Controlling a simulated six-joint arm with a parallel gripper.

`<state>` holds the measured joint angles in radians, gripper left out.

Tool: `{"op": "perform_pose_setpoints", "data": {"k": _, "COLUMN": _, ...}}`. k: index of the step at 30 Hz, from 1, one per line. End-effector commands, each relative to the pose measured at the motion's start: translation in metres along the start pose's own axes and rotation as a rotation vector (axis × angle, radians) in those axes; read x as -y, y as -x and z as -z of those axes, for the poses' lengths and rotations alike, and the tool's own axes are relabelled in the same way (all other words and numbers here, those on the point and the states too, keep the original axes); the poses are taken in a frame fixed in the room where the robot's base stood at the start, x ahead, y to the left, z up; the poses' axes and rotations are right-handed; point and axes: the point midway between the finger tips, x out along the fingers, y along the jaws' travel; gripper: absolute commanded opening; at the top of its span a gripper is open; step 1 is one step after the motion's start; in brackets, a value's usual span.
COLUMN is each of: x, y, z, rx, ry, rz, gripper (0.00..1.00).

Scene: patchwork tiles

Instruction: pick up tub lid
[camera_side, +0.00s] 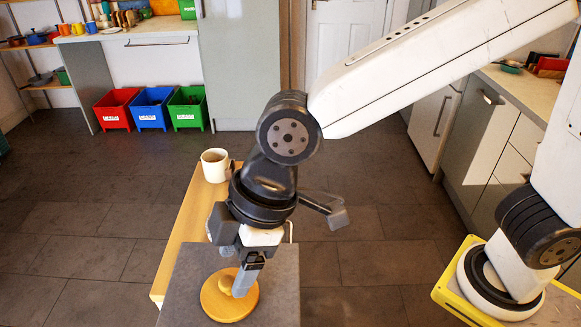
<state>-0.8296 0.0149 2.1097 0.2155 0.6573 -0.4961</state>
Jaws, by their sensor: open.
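The tub lid is a round, orange-yellow disc (215,306) with a small raised knob in its middle. It lies flat on a grey tabletop (280,297) at the bottom of the side view. My gripper (237,278) points down right over the lid, and its jaws are open. One finger reaches down to the knob and covers part of it. I cannot tell whether the finger touches the knob or just stands in front of it. The other finger is partly hidden by the gripper body.
A white mug (213,168) with dark contents stands behind my gripper on a wooden surface (183,232). Red (117,109), blue (152,108) and green (188,108) bins sit on the floor at the back. The grey top is clear to the right of the lid.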

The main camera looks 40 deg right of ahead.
Motion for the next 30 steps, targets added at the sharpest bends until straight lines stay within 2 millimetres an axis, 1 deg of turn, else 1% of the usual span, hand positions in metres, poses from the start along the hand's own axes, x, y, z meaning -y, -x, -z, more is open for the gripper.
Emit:
{"op": "perform_pose_setpoints", "data": {"k": 3, "x": 0.001, "y": -0.014, "z": 0.0, "rx": 0.003, "ry": 0.0, "rz": 0.001, "gripper": 0.72}}
{"op": "perform_pose_setpoints", "data": {"k": 9, "x": 0.001, "y": -0.029, "z": 0.0, "rx": 0.001, "ry": -0.001, "rz": -0.001, "gripper": 0.72}}
{"op": "perform_pose_setpoints", "data": {"k": 13, "x": 0.0, "y": -0.032, "z": 0.001, "rx": 0.0, "ry": -0.001, "rz": -0.002, "gripper": 0.72}}
{"op": "perform_pose_setpoints", "data": {"k": 26, "x": 0.0, "y": -0.032, "z": 0.001, "rx": -0.001, "ry": -0.001, "rz": -0.002, "gripper": 0.72}}
{"op": "perform_pose_setpoints", "data": {"k": 27, "x": 0.0, "y": -0.032, "z": 0.001, "rx": -0.001, "ry": -0.001, "rz": -0.002, "gripper": 0.65}}
{"op": "perform_pose_setpoints", "data": {"k": 29, "x": 0.0, "y": -0.032, "z": 0.001, "rx": -0.001, "ry": -0.001, "rz": -0.002, "gripper": 0.46}}
{"op": "perform_pose_setpoints", "data": {"k": 30, "x": 0.0, "y": -0.032, "z": 0.001, "rx": -0.001, "ry": -0.001, "rz": -0.002, "gripper": 0.34}}
